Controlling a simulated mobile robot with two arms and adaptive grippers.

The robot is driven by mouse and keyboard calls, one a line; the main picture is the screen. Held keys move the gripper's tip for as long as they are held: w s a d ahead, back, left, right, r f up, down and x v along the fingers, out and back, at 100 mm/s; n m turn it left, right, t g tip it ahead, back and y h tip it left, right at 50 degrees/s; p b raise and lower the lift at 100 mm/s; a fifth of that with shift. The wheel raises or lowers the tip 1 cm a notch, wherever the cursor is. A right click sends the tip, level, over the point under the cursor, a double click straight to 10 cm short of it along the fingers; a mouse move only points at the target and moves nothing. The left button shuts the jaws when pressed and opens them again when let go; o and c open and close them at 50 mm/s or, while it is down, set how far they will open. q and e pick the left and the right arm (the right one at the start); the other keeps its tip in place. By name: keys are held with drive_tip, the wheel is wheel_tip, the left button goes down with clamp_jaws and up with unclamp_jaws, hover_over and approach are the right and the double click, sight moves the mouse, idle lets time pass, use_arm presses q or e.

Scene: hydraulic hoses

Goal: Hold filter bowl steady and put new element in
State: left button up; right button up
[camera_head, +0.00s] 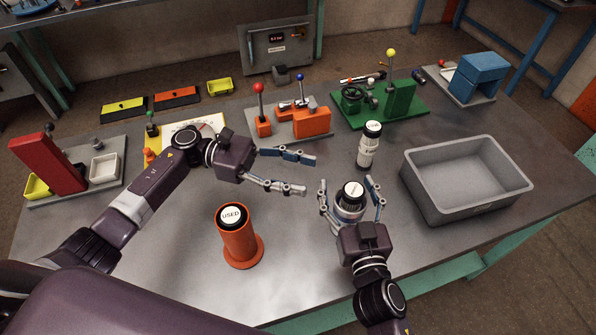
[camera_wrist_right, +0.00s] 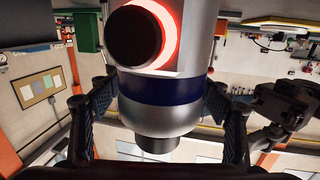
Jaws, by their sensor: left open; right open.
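The filter bowl (camera_head: 349,212), a silver cup with a blue band, stands between the fingers of my right gripper (camera_head: 347,183). It fills the middle of the right wrist view (camera_wrist_right: 160,118), with open fingers on both sides. A black cap with a white label shows at the bowl's top; I cannot read it. A white element (camera_head: 368,152) with a black, white-labelled top stands upright just behind the bowl. My left gripper (camera_head: 308,173) is open and empty, to the left of the bowl. A used element (camera_head: 232,215) marked USED sits in the orange holder (camera_head: 239,245).
A grey bin (camera_head: 420,192) stands to the right. Behind are an orange lever block (camera_head: 311,122), a green fixture (camera_head: 402,100) and a blue block (camera_head: 482,72). A red block (camera_head: 52,163) stands at far left. The table front between the holder and my right arm is clear.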

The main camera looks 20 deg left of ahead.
sight(355, 214)
drive_tip(key=v, duration=1.1)
drive_tip(key=shift+s+d, duration=0.1)
drive_tip(key=shift+s, duration=0.25)
